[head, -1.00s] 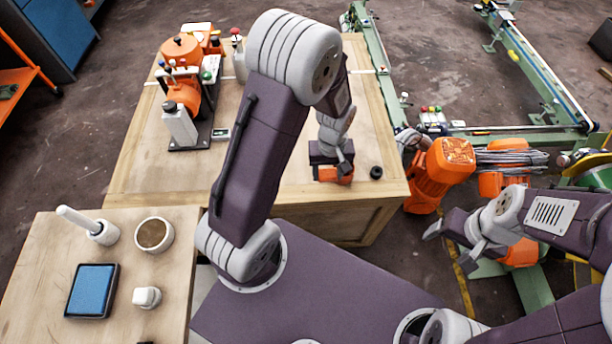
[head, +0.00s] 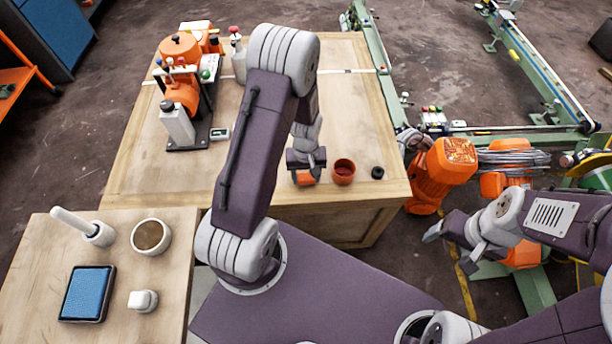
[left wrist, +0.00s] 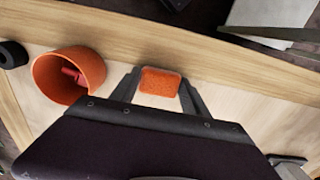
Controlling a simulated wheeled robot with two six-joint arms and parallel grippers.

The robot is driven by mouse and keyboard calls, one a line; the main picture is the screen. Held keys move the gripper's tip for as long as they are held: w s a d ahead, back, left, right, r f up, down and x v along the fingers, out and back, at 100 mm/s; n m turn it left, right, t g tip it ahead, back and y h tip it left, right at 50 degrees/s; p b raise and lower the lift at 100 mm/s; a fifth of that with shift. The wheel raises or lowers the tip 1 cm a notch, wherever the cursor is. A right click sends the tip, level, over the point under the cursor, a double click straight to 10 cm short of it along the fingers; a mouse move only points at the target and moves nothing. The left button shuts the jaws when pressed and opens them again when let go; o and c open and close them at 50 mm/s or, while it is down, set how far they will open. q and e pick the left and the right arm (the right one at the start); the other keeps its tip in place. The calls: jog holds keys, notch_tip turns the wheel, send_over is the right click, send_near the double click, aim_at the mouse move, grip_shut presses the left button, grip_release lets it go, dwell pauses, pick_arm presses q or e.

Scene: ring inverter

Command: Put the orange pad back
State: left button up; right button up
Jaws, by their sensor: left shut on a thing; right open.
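The orange pad (left wrist: 160,82) sits between the two fingertips of my left gripper (left wrist: 160,88) in the left wrist view, and the gripper is shut on it. In the head view the orange pad (head: 305,178) shows under my left gripper (head: 305,168), near the front edge of the large wooden table (head: 340,110). Whether the pad touches the tabletop I cannot tell. An orange-brown cup (head: 343,172) stands just right of it, with a small red thing (left wrist: 72,75) inside. My right gripper (head: 450,246) is open and empty, right of the table.
A black ring (head: 377,172) lies right of the cup. An orange machine (head: 183,95) and a white bottle (head: 177,125) stand at the table's left. The small table (head: 30,290) holds a blue pad (head: 88,293), a white bowl (head: 151,237) and white pieces.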

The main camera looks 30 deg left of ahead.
aim_at(306, 178)
pick_arm(q)
jog(key=shift+f, duration=0.2)
jog(key=o, duration=1.3)
notch_tip(306, 178, up, 12)
jog(key=r+p, duration=0.1)
jog(key=p, duration=0.1)
jog(key=shift+s+d+r+m+t+p, duration=0.2)
jog(key=shift+s+d+r+m+p, duration=0.25)
jog(key=shift+s+d+r+m, duration=0.6)
jog(key=shift+s+d+r+m+t+p, duration=0.2)
jog(key=shift+s+d+r+m+p, duration=0.3)
jog(key=shift+s+r+m, duration=0.9)
jog(key=shift+s+d+r+m+t+p, duration=0.3)
jog(key=shift+s+d+r+m, duration=0.5)
jog(key=shift+s, duration=0.9)
